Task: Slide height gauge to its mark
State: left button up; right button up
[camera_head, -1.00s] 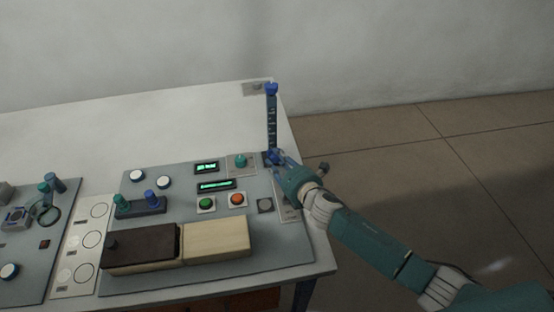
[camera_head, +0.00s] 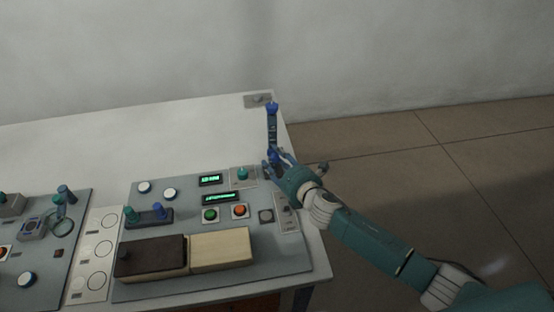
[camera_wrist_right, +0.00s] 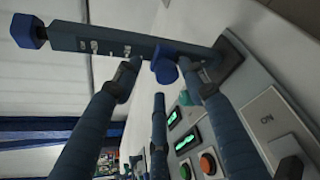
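The height gauge (camera_head: 272,126) is an upright dark blue post with pale marks and a blue cap, at the panel's back right corner. In the right wrist view the post (camera_wrist_right: 100,42) lies across the top, cap at left, base at right. Its blue slider knob (camera_wrist_right: 164,66) is on the lower part of the post. My right gripper (camera_head: 274,157) is at the post; in the right wrist view its fingers (camera_wrist_right: 163,78) are spread around the knob, with gaps beside it. Contact is unclear. My left gripper is not in view.
A grey panel (camera_head: 282,258) carries green displays (camera_head: 220,198), a green button (camera_head: 210,215), an orange button (camera_head: 239,211) and a teal knob (camera_head: 242,174). A dark and cream box (camera_head: 220,250) sits in front.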

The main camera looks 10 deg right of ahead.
jog(key=shift+d, duration=0.15)
jog(key=v, duration=1.2)
